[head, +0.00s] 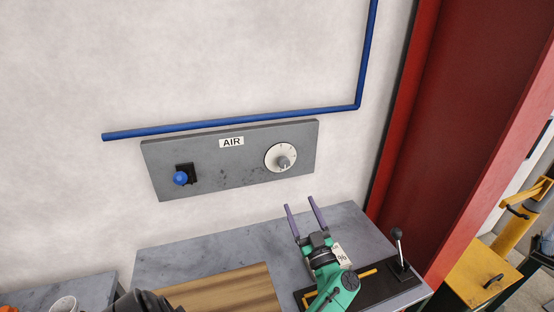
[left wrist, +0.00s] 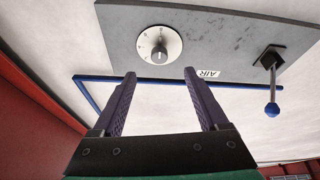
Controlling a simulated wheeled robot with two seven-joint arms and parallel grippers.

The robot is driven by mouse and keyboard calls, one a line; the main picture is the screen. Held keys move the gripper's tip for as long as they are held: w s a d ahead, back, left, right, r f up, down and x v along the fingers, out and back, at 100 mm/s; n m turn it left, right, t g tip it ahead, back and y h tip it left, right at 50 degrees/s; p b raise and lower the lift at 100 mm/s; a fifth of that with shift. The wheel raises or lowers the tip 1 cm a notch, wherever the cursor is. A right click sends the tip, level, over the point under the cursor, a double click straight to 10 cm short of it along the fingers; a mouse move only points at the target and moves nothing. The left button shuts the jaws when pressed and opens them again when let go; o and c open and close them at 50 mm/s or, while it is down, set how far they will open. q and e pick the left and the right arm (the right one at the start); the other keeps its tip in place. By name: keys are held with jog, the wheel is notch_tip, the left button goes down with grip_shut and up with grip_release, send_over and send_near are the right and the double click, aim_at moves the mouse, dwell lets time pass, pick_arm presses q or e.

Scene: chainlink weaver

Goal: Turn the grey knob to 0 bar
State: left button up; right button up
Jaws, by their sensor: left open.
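The grey knob (head: 284,161) sits at the centre of a round white dial (head: 273,149) on the right part of the grey AIR panel (head: 230,177). The dial's marks are too small to read, so I cannot tell its setting. My left gripper (head: 299,203) is open and empty, its purple fingers pointing up toward the panel from below and right of the knob. In the left wrist view the knob (left wrist: 159,57) shows beyond the gap between the open fingertips (left wrist: 159,72), not touched. My right gripper is not in view.
A blue-ended lever (head: 181,178) is on the panel's left side. A blue pipe (head: 235,121) runs above the panel. Below are a grey bench (head: 185,254), a wooden board (head: 235,292) and an upright black-knobbed lever (head: 398,248). A red column (head: 450,130) stands at right.

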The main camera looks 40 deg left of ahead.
pick_arm(q)
jog(key=a, duration=0.1)
send_near(285, 166)
notch_tip(285, 166, up, 2)
jog(key=a, duration=0.1)
jog(key=x, duration=0.2)
jog(key=f+x, duration=0.1)
jog(key=x, duration=0.2)
jog(key=shift+w+a, duration=0.3)
jog(key=shift+x, duration=1.1)
jog(key=shift+f, duration=0.1)
jog(key=shift+s+d+r, duration=0.15)
jog(key=shift+d+r, duration=0.05)
jog(key=shift+d, duration=0.15)
grip_shut()
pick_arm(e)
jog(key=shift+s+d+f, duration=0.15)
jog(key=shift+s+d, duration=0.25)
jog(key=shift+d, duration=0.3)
